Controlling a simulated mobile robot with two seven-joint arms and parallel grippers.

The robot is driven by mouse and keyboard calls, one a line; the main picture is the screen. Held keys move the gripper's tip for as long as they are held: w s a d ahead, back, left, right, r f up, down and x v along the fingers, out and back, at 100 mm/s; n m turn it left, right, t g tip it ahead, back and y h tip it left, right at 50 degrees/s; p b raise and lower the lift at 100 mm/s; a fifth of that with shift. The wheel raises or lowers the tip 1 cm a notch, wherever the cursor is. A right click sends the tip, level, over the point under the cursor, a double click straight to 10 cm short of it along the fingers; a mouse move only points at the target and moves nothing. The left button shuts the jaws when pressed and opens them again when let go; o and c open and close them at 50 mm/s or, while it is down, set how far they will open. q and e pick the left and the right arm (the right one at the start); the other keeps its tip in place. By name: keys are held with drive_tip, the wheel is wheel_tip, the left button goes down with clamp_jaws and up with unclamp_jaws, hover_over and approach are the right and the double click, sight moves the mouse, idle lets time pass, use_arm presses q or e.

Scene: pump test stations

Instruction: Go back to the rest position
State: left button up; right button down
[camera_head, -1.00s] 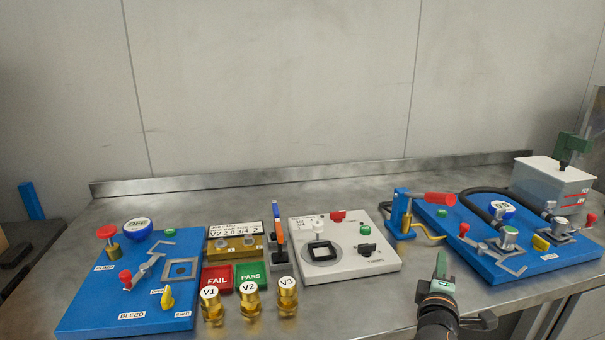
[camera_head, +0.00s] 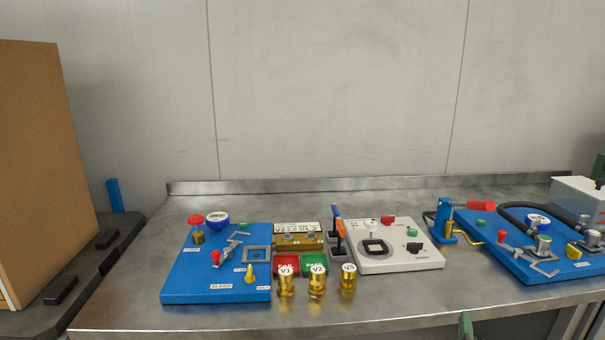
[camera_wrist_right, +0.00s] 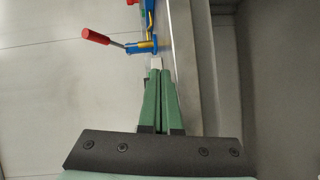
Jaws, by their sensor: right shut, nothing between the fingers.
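My right gripper (camera_head: 465,325) shows only as a green fingertip at the bottom edge of the head view, in front of the bench's front edge. In the right wrist view its two green fingers (camera_wrist_right: 164,97) lie together, shut and empty. The steel bench (camera_head: 390,315) carries the test stations. The blue pump (camera_head: 445,222) with a red handle stands beyond the fingers, and it also shows in the right wrist view (camera_wrist_right: 150,30), apart from them. My left gripper is not in view.
A blue left panel (camera_head: 190,285), brass valves V1 (camera_head: 286,282), V2 (camera_head: 317,282) and V3 (camera_head: 347,280), a white test box (camera_head: 400,262) and a blue right panel (camera_head: 510,262) stand on the bench. A brown board (camera_head: 40,170) rises at the left.

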use_arm(q)
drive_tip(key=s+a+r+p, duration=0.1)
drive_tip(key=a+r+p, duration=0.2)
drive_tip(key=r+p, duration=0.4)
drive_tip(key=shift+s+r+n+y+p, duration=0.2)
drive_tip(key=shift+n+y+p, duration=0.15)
drive_tip(key=shift+p, duration=0.7)
use_arm(e)
drive_tip(key=s+a+f+m+g+y, duration=0.2)
drive_tip(key=s+a+f, duration=0.3)
drive_tip(key=s, duration=0.3)
drive_tip(key=s+a+f+m+g+y, duration=0.2)
drive_tip(key=s+a+f+m+y, duration=0.2)
drive_tip(key=s, duration=0.5)
drive_tip(key=s+a+f+m+g+y, duration=0.1)
drive_tip(key=s+a+f+m+y, duration=0.2)
drive_tip(key=s, duration=0.6)
drive_tip(key=a+f, duration=0.2)
drive_tip(key=a, duration=0.1)
drive_tip(key=shift+s+a+f+g, duration=0.25)
drive_tip(key=shift+a+f+g, duration=0.1)
drive_tip(key=shift+f+g, duration=0.05)
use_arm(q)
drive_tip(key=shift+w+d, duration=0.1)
use_arm(e)
drive_tip(key=shift+d, duration=0.1)
